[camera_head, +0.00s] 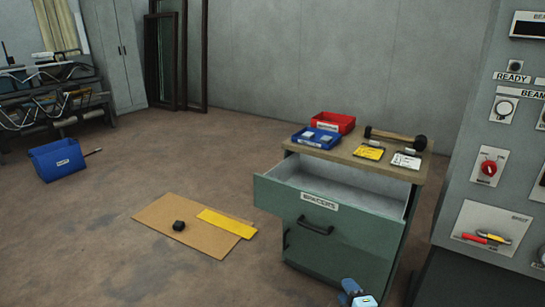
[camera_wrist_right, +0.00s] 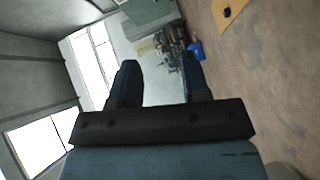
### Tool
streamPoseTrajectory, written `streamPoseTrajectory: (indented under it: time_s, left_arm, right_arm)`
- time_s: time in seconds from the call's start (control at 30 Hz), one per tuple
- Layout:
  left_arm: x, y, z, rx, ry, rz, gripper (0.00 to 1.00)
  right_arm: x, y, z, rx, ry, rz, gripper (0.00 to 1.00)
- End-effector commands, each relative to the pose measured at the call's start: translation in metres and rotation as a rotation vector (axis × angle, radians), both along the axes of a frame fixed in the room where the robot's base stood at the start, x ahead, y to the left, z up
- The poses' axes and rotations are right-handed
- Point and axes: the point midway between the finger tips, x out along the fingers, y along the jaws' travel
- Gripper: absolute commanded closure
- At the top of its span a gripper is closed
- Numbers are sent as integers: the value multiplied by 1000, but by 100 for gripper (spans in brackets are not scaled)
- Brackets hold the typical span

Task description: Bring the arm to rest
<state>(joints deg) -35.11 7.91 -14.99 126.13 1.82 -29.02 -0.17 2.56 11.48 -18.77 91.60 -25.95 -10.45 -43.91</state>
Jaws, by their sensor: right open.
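My right gripper (camera_head: 356,293) shows only as a small blue and pale part at the bottom edge of the head view, in front of the green drawer cabinet (camera_head: 330,245). In the right wrist view its two dark fingers (camera_wrist_right: 158,78) stand apart with nothing between them. It is open and empty. The wrist view looks out over the room, with the floor on the right and bright windows on the left. My left gripper is in neither view.
The cabinet's top drawer (camera_head: 318,203), labelled SPACERS, is pulled out and looks empty inside. A control panel (camera_head: 490,170) stands right. Cardboard (camera_head: 160,216) lies on open floor.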

Motion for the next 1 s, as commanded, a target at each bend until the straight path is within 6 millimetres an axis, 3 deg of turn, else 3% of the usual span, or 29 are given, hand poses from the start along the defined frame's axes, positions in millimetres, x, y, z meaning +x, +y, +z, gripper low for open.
streamPoseTrajectory:
  time_s: [0.27,0.6,0.87,1.0]
  left_arm:
    - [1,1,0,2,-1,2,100]
    - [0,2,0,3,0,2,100]
    - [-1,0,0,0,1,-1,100]
    - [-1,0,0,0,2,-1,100]
  right_arm:
    - [0,-89,-7,-184,0,-8,58]
    - [0,-196,7,-408,0,-18,58]
    - [-85,-156,-22,-40,178,-53,58]
    - [-140,-134,-32,190,305,-91,58]
